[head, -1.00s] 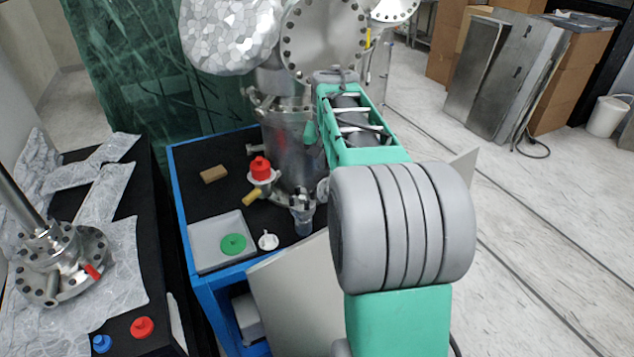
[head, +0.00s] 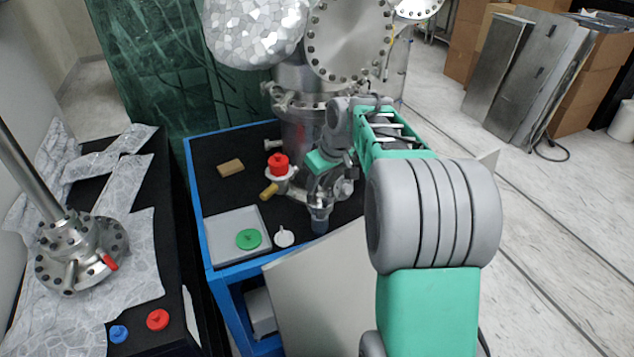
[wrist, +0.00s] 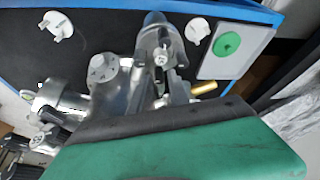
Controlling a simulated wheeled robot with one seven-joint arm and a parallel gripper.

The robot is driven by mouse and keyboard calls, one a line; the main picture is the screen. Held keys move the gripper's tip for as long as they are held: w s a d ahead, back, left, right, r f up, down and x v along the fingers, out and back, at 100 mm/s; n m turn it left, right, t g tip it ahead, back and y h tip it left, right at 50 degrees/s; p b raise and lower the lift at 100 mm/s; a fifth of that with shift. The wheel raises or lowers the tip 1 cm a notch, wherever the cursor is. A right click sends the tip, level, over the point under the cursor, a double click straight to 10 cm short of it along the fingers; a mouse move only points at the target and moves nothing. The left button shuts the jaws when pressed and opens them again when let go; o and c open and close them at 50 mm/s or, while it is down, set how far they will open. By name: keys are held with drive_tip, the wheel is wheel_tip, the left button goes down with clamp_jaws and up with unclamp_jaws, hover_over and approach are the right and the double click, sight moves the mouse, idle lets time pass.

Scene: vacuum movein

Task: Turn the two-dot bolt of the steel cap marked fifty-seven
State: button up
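The metal vacuum chamber (head: 300,135) stands on the black-topped table, with several low steel ports around its foot. A round steel cap with bolts (wrist: 103,68) shows in the wrist view. A port with a dark blue-grey end (head: 320,222) points toward the near table edge; it also shows in the wrist view (wrist: 158,48). I cannot read the number fifty-seven or make out bolt dots on either. My gripper (head: 322,165) is low beside the chamber's foot, close to these ports. Its green body fills the bottom of the wrist view.
A red cap (head: 278,163), a gold-coloured handle (head: 269,191) and a brown block (head: 230,168) are left of the chamber. A grey tray (head: 222,226) holds a green disc (head: 249,239); a white cap (head: 284,237) lies beside it. A pale panel (head: 310,290) leans in front.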

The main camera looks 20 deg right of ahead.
drive_tip(key=shift+w+f, duration=0.2)
drive_tip(key=shift+f, duration=0.2)
clamp_jaws()
